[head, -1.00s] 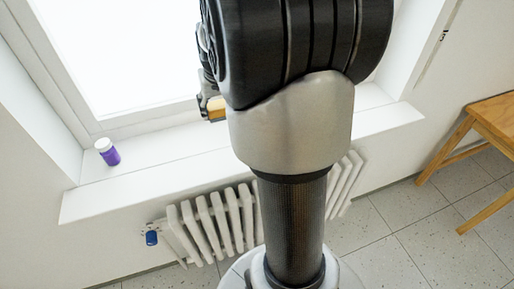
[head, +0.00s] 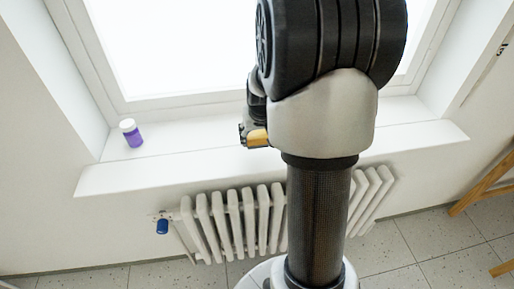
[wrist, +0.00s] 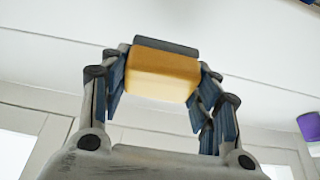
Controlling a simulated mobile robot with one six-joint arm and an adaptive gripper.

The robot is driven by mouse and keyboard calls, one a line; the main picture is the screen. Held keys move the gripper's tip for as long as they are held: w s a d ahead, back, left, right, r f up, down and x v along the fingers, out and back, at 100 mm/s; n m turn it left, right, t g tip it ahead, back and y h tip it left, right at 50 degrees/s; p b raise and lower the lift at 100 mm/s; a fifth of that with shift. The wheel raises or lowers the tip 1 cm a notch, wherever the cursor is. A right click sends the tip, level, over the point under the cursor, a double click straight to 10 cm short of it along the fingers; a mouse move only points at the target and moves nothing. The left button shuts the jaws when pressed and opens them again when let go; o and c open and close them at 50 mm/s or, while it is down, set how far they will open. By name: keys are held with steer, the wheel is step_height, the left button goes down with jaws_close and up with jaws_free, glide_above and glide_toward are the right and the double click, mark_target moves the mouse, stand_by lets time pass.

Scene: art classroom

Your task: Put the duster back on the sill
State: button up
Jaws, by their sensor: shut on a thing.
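The duster is a block with an orange-yellow body and a dark grey side (wrist: 160,72). My gripper (wrist: 162,85) is shut on it, with the blue-padded fingers at its two ends. In the head view the duster (head: 257,138) shows at the left of my arm, in front of the white window sill (head: 200,161). I cannot tell whether it touches the sill. My arm hides most of the gripper (head: 250,131) and part of the sill there.
A purple jar with a white lid (head: 131,133) stands at the sill's left end; it also shows in the wrist view (wrist: 309,124). A white radiator (head: 240,220) is below the sill. A wooden table (head: 488,185) stands at right. The sill between jar and duster is clear.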

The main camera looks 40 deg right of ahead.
mark_target(257, 145)
step_height(257, 145, down, 4)
steer(key=shift+f+b, duration=0.25)
steer(key=shift+b, duration=0.5)
steer(key=shift+r, duration=0.1)
steer(key=o, duration=0.5)
steer(key=shift+f, duration=0.2)
steer(key=o, duration=0.4)
steer(key=shift+o, duration=0.2)
steer(key=shift+r, duration=0.2)
